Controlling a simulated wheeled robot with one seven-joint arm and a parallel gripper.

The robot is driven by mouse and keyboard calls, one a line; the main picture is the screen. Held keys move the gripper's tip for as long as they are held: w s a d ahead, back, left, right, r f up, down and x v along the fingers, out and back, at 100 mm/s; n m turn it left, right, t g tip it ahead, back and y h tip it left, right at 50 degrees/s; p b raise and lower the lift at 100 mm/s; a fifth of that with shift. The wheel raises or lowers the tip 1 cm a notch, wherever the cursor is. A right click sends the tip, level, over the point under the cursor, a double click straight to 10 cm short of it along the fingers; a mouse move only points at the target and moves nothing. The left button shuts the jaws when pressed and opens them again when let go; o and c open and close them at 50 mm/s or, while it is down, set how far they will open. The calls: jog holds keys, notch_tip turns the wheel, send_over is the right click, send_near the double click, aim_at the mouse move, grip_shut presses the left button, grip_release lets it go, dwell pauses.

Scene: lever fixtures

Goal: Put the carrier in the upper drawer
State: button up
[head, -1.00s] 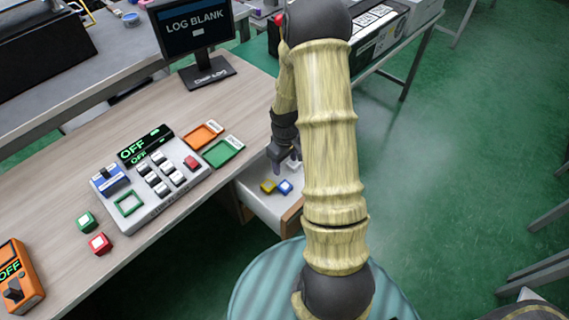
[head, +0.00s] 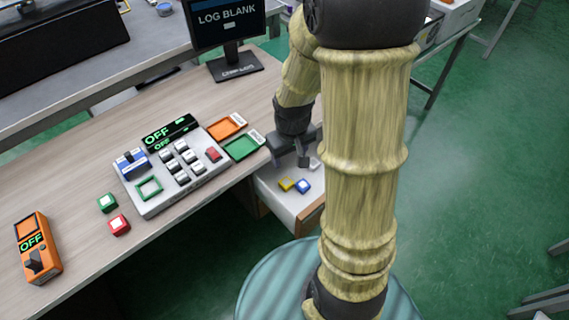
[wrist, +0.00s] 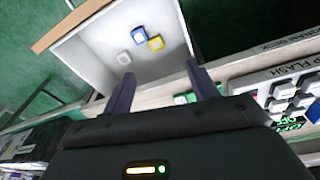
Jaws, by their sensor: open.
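The open drawer (head: 276,205) juts out from under the table's right end. It holds a yellow block (head: 286,184), a blue block with a pale top (head: 303,186) and a small whitish block (head: 315,164). The wrist view also shows the yellow (wrist: 156,42), blue (wrist: 139,34) and whitish (wrist: 124,58) blocks on the white drawer floor (wrist: 95,50). Which of these is the carrier, I cannot tell. My gripper (head: 303,160) is over the drawer's back part, near the whitish block. In the wrist view its fingers (wrist: 163,86) are apart with nothing between them.
A button panel (head: 175,170) stands on the table, with orange (head: 226,127) and green (head: 242,147) trays beside it. A green block (head: 107,203), a red block (head: 119,225) and an orange switch box (head: 38,250) lie left. A monitor (head: 228,30) stands behind.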

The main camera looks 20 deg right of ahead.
jog(key=s+a+r+m+t, duration=0.1)
jog(key=s+a+r, duration=0.3)
jog(key=s+r, duration=0.1)
jog(key=shift+s+m, duration=0.3)
jog(key=shift+s, duration=0.2)
jog(key=shift+c, duration=0.5)
jog(key=c, duration=0.3)
jog(key=shift+w, duration=0.1)
jog(key=shift+c, duration=0.5)
